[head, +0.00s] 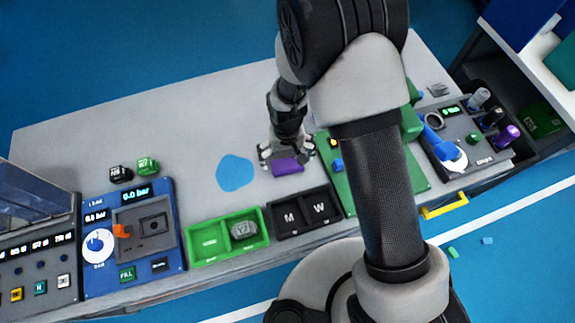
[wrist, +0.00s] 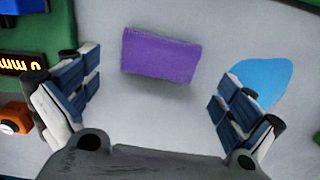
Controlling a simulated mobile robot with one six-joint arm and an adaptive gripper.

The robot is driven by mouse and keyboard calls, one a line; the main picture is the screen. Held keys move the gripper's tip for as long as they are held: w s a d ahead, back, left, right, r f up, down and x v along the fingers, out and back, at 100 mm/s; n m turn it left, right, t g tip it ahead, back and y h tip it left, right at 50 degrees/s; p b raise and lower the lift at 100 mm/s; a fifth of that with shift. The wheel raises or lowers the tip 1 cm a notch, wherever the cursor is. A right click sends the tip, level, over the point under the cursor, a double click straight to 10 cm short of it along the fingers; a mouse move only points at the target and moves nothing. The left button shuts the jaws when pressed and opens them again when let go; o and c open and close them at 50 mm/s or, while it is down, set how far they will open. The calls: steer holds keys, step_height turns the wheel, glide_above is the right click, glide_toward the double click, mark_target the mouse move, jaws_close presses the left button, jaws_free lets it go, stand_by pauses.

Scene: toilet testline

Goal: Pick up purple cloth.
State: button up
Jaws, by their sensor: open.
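The purple cloth (head: 288,167) lies flat on the grey table in the head view, just under and in front of my gripper (head: 286,155). In the wrist view the purple cloth (wrist: 161,55) is a purple rectangle, slightly tilted, lying beyond the fingertips and between the two finger lines. My gripper (wrist: 150,95) is open and empty in the wrist view, its fingers spread wide to the left and right. Neither finger appears to touch the cloth. My arm hides part of the table in the head view.
A flat blue patch (head: 235,172) lies left of the cloth. A green tray (head: 195,252) and a black box marked M and W (head: 275,225) stand along the front edge. A green board (head: 368,185) is at the right. The table's back left is clear.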

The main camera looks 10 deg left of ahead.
mark_target(287, 164)
step_height(287, 164, down, 4)
steer(key=shift+d+f+b, duration=0.1)
steer(key=shift+b, duration=0.4)
steer(key=shift+c, duration=0.2)
steer(key=c, duration=0.8)
steer(key=shift+o, duration=0.2)
steer(key=shift+r, duration=0.2)
